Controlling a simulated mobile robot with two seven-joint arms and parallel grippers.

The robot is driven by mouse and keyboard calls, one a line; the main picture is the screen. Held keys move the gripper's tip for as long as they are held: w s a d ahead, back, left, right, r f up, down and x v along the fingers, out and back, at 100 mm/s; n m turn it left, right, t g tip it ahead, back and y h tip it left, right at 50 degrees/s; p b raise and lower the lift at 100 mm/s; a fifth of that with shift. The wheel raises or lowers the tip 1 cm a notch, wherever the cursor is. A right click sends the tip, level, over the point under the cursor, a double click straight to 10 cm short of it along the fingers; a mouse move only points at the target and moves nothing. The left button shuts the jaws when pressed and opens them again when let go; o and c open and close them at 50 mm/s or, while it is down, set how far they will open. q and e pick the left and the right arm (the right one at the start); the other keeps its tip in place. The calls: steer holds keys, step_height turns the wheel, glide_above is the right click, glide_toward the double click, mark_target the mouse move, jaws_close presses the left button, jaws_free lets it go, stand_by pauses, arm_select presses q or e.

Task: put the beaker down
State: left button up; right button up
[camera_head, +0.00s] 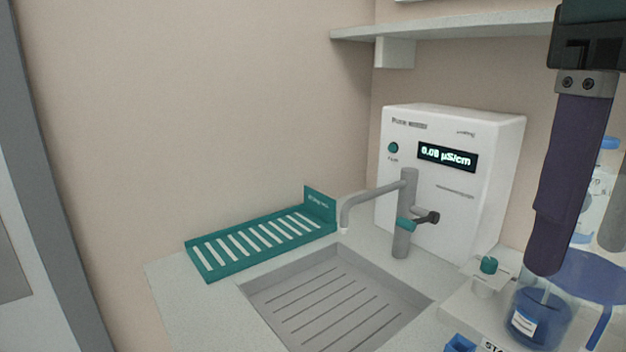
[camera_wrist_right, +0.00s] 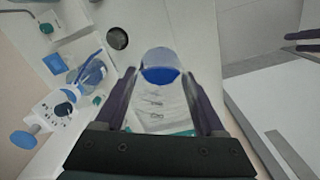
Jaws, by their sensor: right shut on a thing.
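The beaker (camera_head: 538,318) is clear, with blue liquid and a small white label, at the lower right of the head view. My right gripper (camera_head: 545,268) reaches down from the upper right and is shut on the beaker. In the right wrist view the beaker (camera_wrist_right: 160,68) stands out between the two purple fingertips. The near finger hides part of its upper rim in the head view. I cannot tell whether its base touches anything. Two dark parallel bars at the right edge of the wrist view look like my left gripper (camera_wrist_right: 303,41), with a gap between them.
A grey sink (camera_head: 335,305) with a tap (camera_head: 405,215) lies left of the beaker. A teal slotted rack (camera_head: 260,243) stands behind the sink. A white meter box (camera_head: 450,185) reads 0.08 µS/cm.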

steer(key=shift+d+r+m, duration=0.25)
steer(key=shift+r+m, duration=0.2)
steer(key=shift+m, duration=0.45)
steer(key=s+r+p, duration=0.2)
steer(key=r+p, duration=1.6)
steer(key=p, duration=0.1)
steer(key=s+r+m+p, duration=0.1)
steer(key=s+r+p, duration=0.2)
steer(key=r+p, duration=1.5)
steer(key=shift+s+p, duration=0.35)
steer(key=shift+p, duration=0.2)
